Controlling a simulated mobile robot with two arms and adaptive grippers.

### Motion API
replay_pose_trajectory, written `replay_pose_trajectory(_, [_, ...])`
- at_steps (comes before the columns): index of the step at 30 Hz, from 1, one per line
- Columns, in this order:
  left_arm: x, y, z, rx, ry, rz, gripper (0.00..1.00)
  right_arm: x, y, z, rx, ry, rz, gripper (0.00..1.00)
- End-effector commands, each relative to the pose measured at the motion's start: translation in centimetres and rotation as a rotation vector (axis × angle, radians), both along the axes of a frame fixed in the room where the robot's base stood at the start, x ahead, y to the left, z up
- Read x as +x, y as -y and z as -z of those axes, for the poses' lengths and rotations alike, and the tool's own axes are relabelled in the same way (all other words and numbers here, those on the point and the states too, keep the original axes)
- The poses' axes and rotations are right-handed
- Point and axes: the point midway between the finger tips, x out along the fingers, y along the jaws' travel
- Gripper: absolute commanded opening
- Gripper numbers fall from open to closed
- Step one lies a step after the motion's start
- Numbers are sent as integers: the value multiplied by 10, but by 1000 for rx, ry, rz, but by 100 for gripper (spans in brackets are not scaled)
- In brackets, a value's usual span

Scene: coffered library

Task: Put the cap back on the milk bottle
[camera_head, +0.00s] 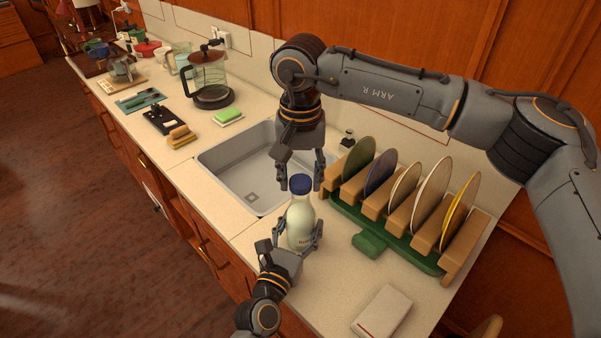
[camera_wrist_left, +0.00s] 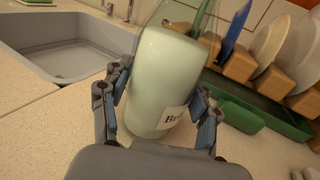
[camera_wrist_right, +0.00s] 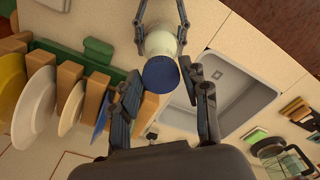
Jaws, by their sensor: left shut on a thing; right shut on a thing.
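The milk bottle (camera_head: 300,222), pale with a label, stands upright on the counter in front of the sink. My left gripper (camera_head: 291,243) is shut around its body; the left wrist view shows a finger on each side of the bottle (camera_wrist_left: 165,85). The blue cap (camera_head: 301,184) is at the top of the bottle, lined up with its neck. My right gripper (camera_head: 301,181) points down from above and is shut on the cap, which also shows over the bottle in the right wrist view (camera_wrist_right: 160,74). I cannot tell whether the cap is fully seated.
A green and wooden rack (camera_head: 372,244) with several plates stands close on the right. The grey sink (camera_head: 225,170) lies behind the bottle to the left. A white box (camera_head: 382,311) lies at the front right. A coffee maker (camera_head: 209,80) and a sponge (camera_head: 228,116) are farther back left.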

Motion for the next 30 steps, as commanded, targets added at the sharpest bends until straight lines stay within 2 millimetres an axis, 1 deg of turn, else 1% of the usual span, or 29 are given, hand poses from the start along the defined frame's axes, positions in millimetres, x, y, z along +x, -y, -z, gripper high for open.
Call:
replay_pose_trajectory(8, [0, 0, 0, 0, 0, 0, 4, 0, 0, 2, 0, -1, 0, 33])
replay_pose_trajectory(17, [0, 0, 0, 0, 0, 0, 4, 0, 0, 17, -1, 0, 0, 33])
replay_pose_trajectory(30, [0, 0, 0, 0, 0, 0, 4, 0, 0, 18, 0, 0, 0, 33])
